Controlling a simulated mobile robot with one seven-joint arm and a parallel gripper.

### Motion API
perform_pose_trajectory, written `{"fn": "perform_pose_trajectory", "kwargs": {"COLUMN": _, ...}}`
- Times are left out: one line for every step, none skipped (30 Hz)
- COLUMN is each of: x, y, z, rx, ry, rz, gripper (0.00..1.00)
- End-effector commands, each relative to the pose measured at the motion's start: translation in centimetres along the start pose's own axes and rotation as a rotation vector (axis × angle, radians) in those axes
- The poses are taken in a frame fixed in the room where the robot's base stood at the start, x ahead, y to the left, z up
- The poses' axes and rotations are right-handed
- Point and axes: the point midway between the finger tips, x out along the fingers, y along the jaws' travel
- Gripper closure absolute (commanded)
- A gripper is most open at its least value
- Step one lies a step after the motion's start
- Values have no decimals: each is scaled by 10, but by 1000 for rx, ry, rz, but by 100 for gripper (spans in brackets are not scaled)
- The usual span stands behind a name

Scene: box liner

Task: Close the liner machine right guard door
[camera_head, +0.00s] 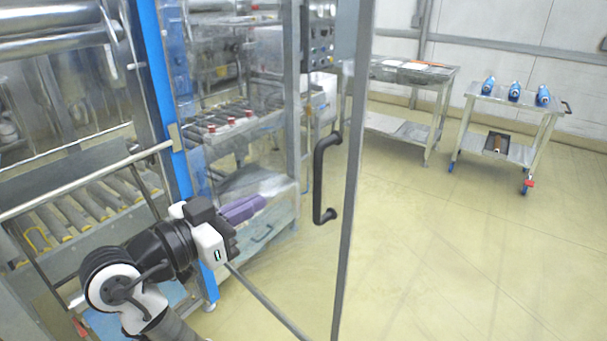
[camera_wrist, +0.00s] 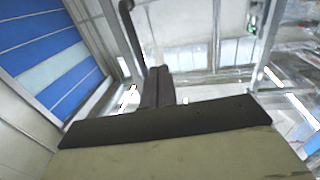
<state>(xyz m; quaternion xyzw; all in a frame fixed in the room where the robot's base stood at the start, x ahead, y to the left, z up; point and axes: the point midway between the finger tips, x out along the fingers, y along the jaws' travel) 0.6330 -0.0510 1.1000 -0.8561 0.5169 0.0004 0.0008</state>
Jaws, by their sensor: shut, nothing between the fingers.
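The right guard door is a clear panel in a grey metal frame (camera_head: 350,150), and it stands swung out from the machine. Its black bar handle (camera_head: 318,180) is fixed upright near the free edge. My gripper (camera_head: 262,201) has purple fingers, shut together and empty, pointing right toward the handle with a gap between. I cannot tell from the head view which side of the clear panel the fingers are on. In the wrist view, my gripper's dark fingers (camera_wrist: 158,72) are together in the middle, and the black handle (camera_wrist: 130,28) shows at upper left, apart from them.
The machine's blue post (camera_head: 168,100) stands behind my arm, with conveyor rollers (camera_head: 75,212) at left. A metal table (camera_head: 405,75) and a trolley (camera_head: 510,100) with blue bottles (camera_head: 514,91) stand at the back right. The yellowish floor (camera_head: 460,250) right of the door is clear.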

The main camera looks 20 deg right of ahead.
Motion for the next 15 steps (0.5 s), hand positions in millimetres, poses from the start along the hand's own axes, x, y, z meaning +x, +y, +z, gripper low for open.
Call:
{"fn": "perform_pose_trajectory", "kwargs": {"x": 9, "y": 1, "z": -2, "rx": -2, "ry": -1, "rz": 6, "gripper": 100}}
{"fn": "perform_pose_trajectory", "kwargs": {"x": 15, "y": 1, "z": -2, "rx": -3, "ry": -1, "rz": 5, "gripper": 100}}
{"fn": "perform_pose_trajectory", "kwargs": {"x": 23, "y": 1, "z": -2, "rx": -4, "ry": -1, "rz": 6, "gripper": 100}}
{"fn": "perform_pose_trajectory", "kwargs": {"x": 29, "y": 1, "z": -2, "rx": -3, "ry": -1, "rz": 6, "gripper": 100}}
{"fn": "perform_pose_trajectory", "kwargs": {"x": 36, "y": 2, "z": -3, "rx": -4, "ry": 0, "rz": 6, "gripper": 100}}
{"fn": "perform_pose_trajectory", "kwargs": {"x": 45, "y": 2, "z": -3, "rx": -3, "ry": -1, "rz": 6, "gripper": 100}}
{"fn": "perform_pose_trajectory", "kwargs": {"x": 52, "y": 1, "z": -3, "rx": -3, "ry": 0, "rz": 5, "gripper": 100}}
{"fn": "perform_pose_trajectory", "kwargs": {"x": 58, "y": 2, "z": -3, "rx": -4, "ry": 0, "rz": 5, "gripper": 100}}
{"fn": "perform_pose_trajectory", "kwargs": {"x": 67, "y": 2, "z": -3, "rx": -3, "ry": -1, "rz": 5, "gripper": 100}}
{"fn": "perform_pose_trajectory", "kwargs": {"x": 74, "y": 1, "z": -3, "rx": -4, "ry": 0, "rz": 4, "gripper": 100}}
{"fn": "perform_pose_trajectory", "kwargs": {"x": 80, "y": 1, "z": -3, "rx": -4, "ry": 0, "rz": 5, "gripper": 100}}
{"fn": "perform_pose_trajectory", "kwargs": {"x": 87, "y": 1, "z": -3, "rx": -3, "ry": 0, "rz": 4, "gripper": 100}}
{"fn": "perform_pose_trajectory", "kwargs": {"x": 93, "y": 1, "z": -3, "rx": -2, "ry": 0, "rz": 3, "gripper": 100}}
{"fn": "perform_pose_trajectory", "kwargs": {"x": 97, "y": 1, "z": -3, "rx": -3, "ry": 0, "rz": 2, "gripper": 100}}
{"fn": "perform_pose_trajectory", "kwargs": {"x": 103, "y": 1, "z": -3, "rx": -3, "ry": 0, "rz": 3, "gripper": 100}}
